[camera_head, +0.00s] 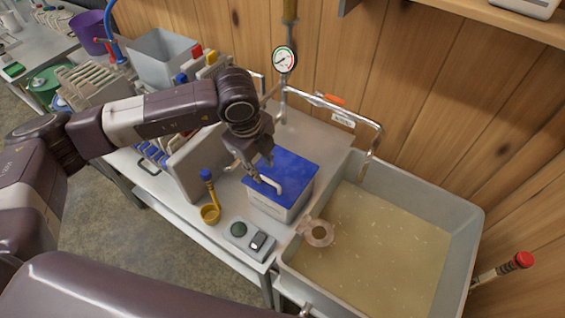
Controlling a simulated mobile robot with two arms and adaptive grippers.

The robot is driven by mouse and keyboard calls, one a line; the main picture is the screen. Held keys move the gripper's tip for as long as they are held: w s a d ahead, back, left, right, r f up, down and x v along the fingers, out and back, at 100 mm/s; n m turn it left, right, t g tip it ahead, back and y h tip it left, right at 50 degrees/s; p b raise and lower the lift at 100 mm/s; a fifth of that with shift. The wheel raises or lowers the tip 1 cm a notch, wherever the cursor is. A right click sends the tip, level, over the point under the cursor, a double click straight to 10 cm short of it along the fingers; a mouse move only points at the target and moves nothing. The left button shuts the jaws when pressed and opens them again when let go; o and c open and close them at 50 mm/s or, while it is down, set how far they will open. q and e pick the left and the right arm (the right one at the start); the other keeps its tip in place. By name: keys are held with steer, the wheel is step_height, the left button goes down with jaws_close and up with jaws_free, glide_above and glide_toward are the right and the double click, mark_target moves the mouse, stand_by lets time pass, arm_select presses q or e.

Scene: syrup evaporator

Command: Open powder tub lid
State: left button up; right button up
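The powder tub is a white box (266,207) with a blue lid (290,170) on the steel table, left of the basin. The lid lies flat on the tub and looks closed. A pale curved handle (273,187) stands on the lid's left side. My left gripper (256,174) points down at the lid with its fingertips at or close beside the handle. The fingers overlap the handle from this angle, so I cannot tell whether they are open or gripping it. My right gripper is not in view.
A large basin of yellowish liquid (375,240) stands right of the tub. A yellow scoop (210,213) and a small grey control box (247,240) lie in front. A filter rack (188,165) stands left. A pipe with a gauge (285,60) rises behind.

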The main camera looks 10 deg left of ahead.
mark_target(272, 182)
arm_select(q)
steer(key=shift+n, duration=0.4)
steer(key=f+p, duration=0.1)
steer(key=f, duration=0.1)
steer(key=w+d+f+p, duration=0.1)
steer(key=f, duration=0.3)
steer(key=shift+w+d+f+p, duration=0.15)
steer(key=shift+d+f+p, duration=0.1)
steer(key=shift+d+p, duration=0.15)
steer(key=shift+w+f, duration=0.1)
steer(key=shift+f, duration=0.4)
steer(key=shift+c, duration=0.6)
steer(key=c, duration=0.5)
jaws_close()
